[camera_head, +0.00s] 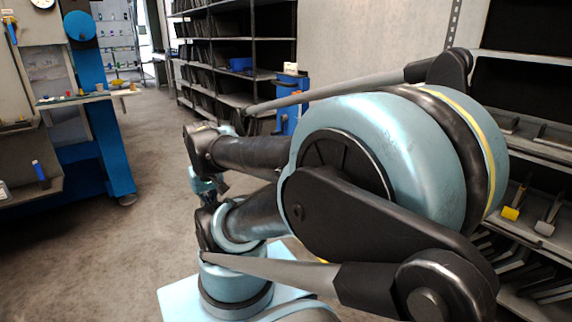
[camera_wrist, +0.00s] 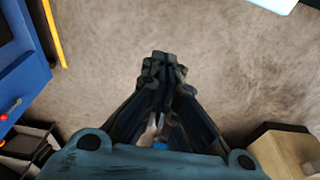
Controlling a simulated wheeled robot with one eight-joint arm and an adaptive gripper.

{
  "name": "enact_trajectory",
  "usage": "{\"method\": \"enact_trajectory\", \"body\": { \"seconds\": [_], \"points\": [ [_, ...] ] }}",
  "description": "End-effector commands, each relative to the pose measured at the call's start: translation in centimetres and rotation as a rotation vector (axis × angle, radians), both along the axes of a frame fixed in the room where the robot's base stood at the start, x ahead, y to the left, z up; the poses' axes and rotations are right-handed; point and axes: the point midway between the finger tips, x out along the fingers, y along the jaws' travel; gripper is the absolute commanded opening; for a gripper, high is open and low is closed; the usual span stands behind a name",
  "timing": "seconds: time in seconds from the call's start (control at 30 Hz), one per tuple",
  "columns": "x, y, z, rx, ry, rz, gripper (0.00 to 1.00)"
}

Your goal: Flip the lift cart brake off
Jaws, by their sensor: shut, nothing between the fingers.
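My gripper (camera_wrist: 163,62) is shut and empty, pointing down over bare floor in the wrist view. In the head view my own arm covers the middle and right, and I cannot make out the fingertips there. A blue structure (camera_wrist: 22,75) with a yellow bar (camera_wrist: 54,34) stands at the left of the wrist view, apart from the fingers. A small red knob (camera_wrist: 3,116) shows at the left edge. A blue upright thing (camera_head: 283,122) is partly hidden behind my arm in the head view. I cannot tell for sure which is the lift cart, and no brake is clearly visible.
A tan box (camera_wrist: 280,155) is at the lower right of the wrist view. A blue-posted workbench (camera_head: 100,130) stands at the left in the head view. Dark shelving (camera_head: 215,45) lines the back. The grey-brown floor (camera_head: 135,220) between them is clear.

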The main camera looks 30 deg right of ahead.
Motion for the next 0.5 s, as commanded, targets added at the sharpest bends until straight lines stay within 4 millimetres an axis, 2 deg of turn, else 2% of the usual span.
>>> {"method": "enact_trajectory", "body": {
  "seconds": [0.07,0.17,0.37,0.5],
  "points": [
    [-0.7,0.0,0.6,0.005,-0.013,-0.01,0.0],
    [0.2,0.1,1.2,0.026,-0.019,-0.05,0.0],
    [4.3,0.1,3.4,0.116,-0.04,-0.22,0.0],
    [8.0,-0.2,4.8,0.195,-0.057,-0.369,0.0]
  ]
}}
